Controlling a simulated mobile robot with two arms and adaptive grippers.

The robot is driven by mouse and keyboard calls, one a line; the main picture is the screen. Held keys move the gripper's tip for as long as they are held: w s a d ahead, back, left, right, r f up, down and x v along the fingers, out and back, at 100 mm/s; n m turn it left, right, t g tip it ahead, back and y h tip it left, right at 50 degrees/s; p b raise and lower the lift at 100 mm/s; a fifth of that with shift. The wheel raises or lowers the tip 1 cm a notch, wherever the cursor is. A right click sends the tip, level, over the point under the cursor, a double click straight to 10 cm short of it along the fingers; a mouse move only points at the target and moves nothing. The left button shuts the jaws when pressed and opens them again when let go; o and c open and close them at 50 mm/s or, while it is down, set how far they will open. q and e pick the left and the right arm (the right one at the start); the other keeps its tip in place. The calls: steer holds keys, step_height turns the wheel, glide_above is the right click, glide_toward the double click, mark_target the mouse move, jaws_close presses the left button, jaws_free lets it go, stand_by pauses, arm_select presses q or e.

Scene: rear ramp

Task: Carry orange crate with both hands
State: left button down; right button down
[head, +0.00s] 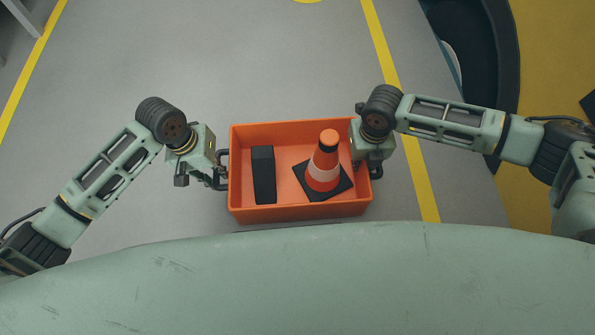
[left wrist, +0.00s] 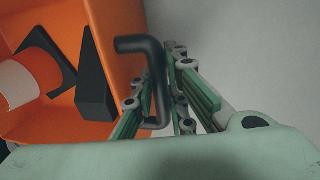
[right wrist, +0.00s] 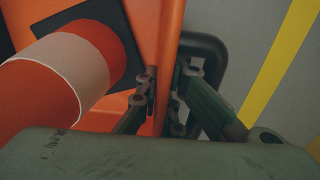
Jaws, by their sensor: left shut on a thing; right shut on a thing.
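The orange crate (head: 300,211) is in front of my body in the head view, with black handles on its left and right ends. A black block (head: 264,175) and an orange-and-white cone (head: 325,168) on a black base stand inside it. My left gripper (head: 222,178) is shut on the left black handle (left wrist: 155,75), which shows between its fingers in the left wrist view. My right gripper (head: 363,166) is at the right end. In the right wrist view its fingers (right wrist: 161,105) straddle the crate's end wall (right wrist: 168,50), with the right handle (right wrist: 210,50) beside them.
Grey floor (head: 280,60) is clear beyond the crate. A yellow line (head: 385,55) runs past on the right, another at far left. A dark rounded object (head: 490,70) and a yellow area (head: 555,60) are at the right. My body covers the near edge.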

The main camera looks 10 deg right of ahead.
stand_by(0.4)
